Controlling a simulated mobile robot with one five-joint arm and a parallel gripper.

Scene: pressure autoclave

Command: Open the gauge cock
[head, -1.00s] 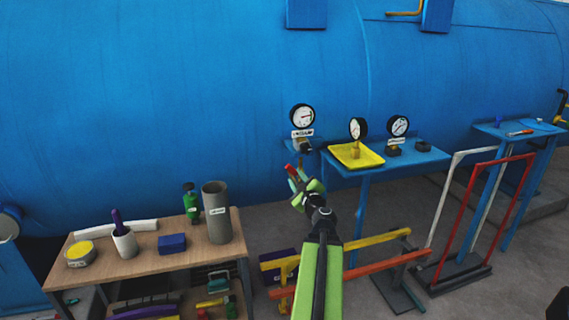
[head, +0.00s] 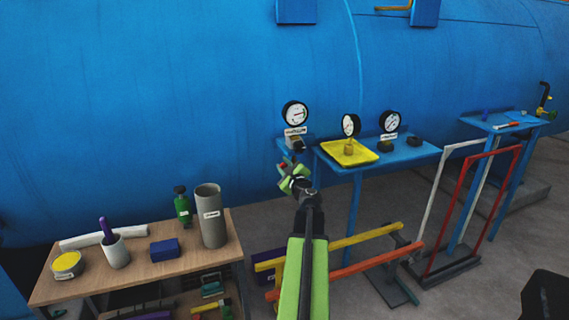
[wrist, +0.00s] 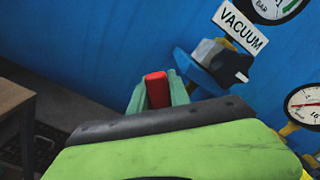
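The vacuum gauge (head: 295,113) is a round white dial on the blue vessel, with a VACUUM label in the wrist view (wrist: 240,29). Below it is the gauge cock (head: 295,143), a grey body with a black knob, also in the wrist view (wrist: 226,61). My gripper (head: 289,170) is just below and left of the cock, apart from it. In the wrist view, its teal fingers (wrist: 158,94) are closed around a red piece (wrist: 157,89). Most of that piece is hidden between the fingers.
A blue shelf (head: 415,152) right of the cock carries a yellow tray (head: 365,157) and two more gauges. A wooden bench (head: 130,268) with a grey cylinder (head: 211,215) stands left. Yellow and orange rails (head: 350,265) and a red frame (head: 505,190) are at right.

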